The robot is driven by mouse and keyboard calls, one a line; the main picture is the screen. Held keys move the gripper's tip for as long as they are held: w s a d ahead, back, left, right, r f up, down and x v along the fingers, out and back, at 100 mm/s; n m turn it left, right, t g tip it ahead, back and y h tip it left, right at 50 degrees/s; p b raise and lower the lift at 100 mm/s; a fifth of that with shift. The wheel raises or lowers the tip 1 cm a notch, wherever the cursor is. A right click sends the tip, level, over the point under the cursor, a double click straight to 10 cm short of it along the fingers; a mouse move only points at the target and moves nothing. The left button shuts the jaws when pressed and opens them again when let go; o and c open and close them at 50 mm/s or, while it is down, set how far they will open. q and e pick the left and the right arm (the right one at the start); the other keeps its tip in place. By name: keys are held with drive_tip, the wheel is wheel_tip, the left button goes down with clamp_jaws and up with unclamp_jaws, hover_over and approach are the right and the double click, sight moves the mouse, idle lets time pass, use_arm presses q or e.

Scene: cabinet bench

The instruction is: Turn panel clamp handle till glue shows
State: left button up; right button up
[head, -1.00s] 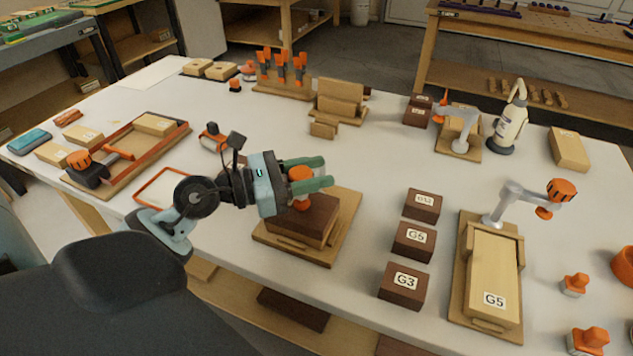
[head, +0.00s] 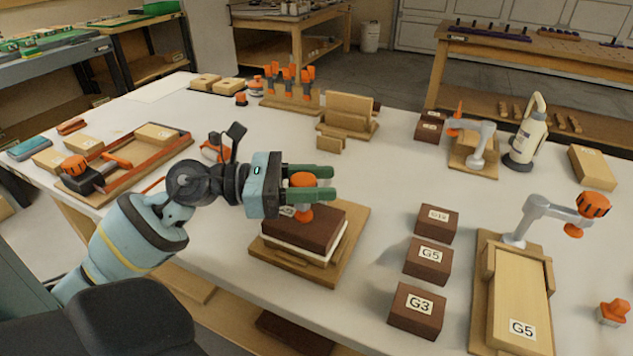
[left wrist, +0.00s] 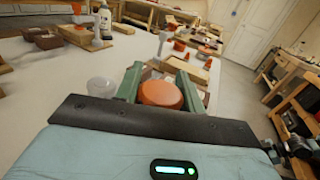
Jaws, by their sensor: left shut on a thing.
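My left gripper (head: 320,182) is shut on the orange clamp handle (head: 301,180), with its green fingers on either side. In the left wrist view the handle (left wrist: 160,94) shows as a round orange knob between the fingers. Below it, an orange clamp pad (head: 303,213) rests on a dark brown panel (head: 318,229). A white layer (head: 288,248) shows along the panel's lower edge. The panel sits on a wooden fixture board (head: 347,232). The clamp's arm is mostly hidden behind my gripper. My right gripper is not in view.
Brown blocks stand to the right, including G3 (head: 417,309) and G5 (head: 428,260). Beyond them is another clamp fixture with a pale panel (head: 518,303). A glue bottle (head: 526,135) stands at the back right.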

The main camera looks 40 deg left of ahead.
use_arm(q)
drive_tip(key=o, duration=1)
drive_tip(key=shift+c, duration=0.2)
drive_tip(key=shift+a, duration=0.1)
drive_tip(key=shift+b+v, duration=0.65)
drive_tip(key=shift+v, duration=3.2)
